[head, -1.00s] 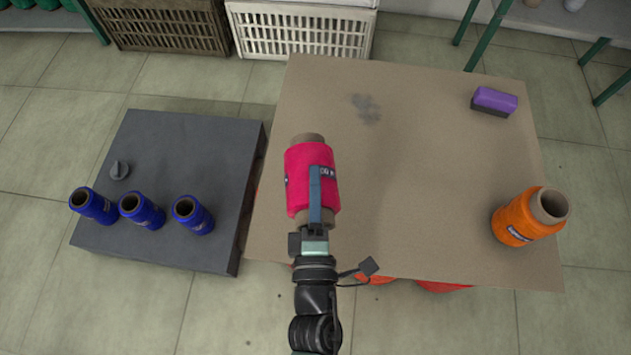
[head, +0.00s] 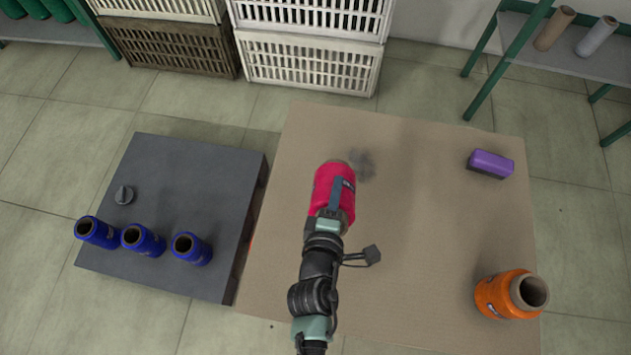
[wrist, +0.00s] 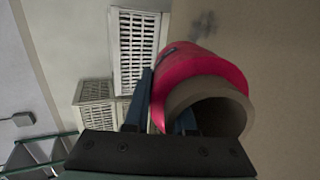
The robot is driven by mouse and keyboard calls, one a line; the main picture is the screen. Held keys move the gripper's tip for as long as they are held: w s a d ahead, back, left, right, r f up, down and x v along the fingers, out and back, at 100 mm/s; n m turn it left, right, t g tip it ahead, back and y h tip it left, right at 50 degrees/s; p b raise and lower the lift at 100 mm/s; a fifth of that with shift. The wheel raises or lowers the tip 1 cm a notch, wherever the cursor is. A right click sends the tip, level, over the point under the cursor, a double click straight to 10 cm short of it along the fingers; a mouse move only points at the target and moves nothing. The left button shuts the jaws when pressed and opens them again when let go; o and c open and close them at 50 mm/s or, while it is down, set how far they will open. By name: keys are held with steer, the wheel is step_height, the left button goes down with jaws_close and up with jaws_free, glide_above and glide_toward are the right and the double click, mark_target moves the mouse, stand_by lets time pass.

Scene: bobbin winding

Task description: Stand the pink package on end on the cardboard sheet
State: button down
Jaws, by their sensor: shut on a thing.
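The pink package (head: 325,190) is a pink wound bobbin on a brown tube with a dark label. It is over the left part of the cardboard sheet (head: 420,250). My gripper (head: 337,190) is shut on it, with one finger visible along its side in the head view. In the wrist view the pink package (wrist: 215,68) shows between the fingers, its hollow tube end turned toward the camera. The package looks tilted in the head view. I cannot tell whether it touches the sheet.
An orange bobbin (head: 495,295) stands at the sheet's right front. A purple block (head: 491,163) lies at the back right. A dark grey platform (head: 170,175) to the left holds three blue bobbins (head: 143,240) and a knob (head: 124,195). Crates (head: 310,65) stand behind. The sheet's middle is clear.

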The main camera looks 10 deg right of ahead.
mark_target(345, 211)
steer(key=d+m+g+p, duration=0.1)
steer(key=g+p, duration=0.1)
steer(key=d+g+p, duration=0.1)
steer(key=p, duration=0.1)
steer(key=shift+s+r+m+g+h, duration=0.15)
steer(key=shift+r+m+g+h, duration=0.2)
steer(key=shift+m+g+h, duration=0.05)
steer(key=g+p, duration=0.1)
steer(key=s+m+g+p, duration=0.1)
steer(key=g+p, duration=0.1)
steer(key=shift+d, duration=0.15)
steer(key=s+g+p, duration=0.1)
steer(key=p, duration=0.1)
steer(key=s+a+r+m+g+y+p, duration=0.1)
steer(key=p, duration=0.1)
steer(key=s+a+m+g+y+p, duration=0.1)
steer(key=g+p, duration=0.1)
steer(key=shift+r, duration=0.35)
steer(key=s+a+r+m+g+y+p, duration=0.1)
steer(key=s+a+r+g+y+p, duration=0.15)
steer(key=s+a+r+p, duration=0.2)
step_height(345, 211, down, 12)
steer(key=b, duration=0.9)
steer(key=shift+a+b, duration=0.25)
steer(key=shift+b, duration=0.1)
steer(key=c, duration=0.7)
jaws_free()
steer(key=shift+g, duration=0.25)
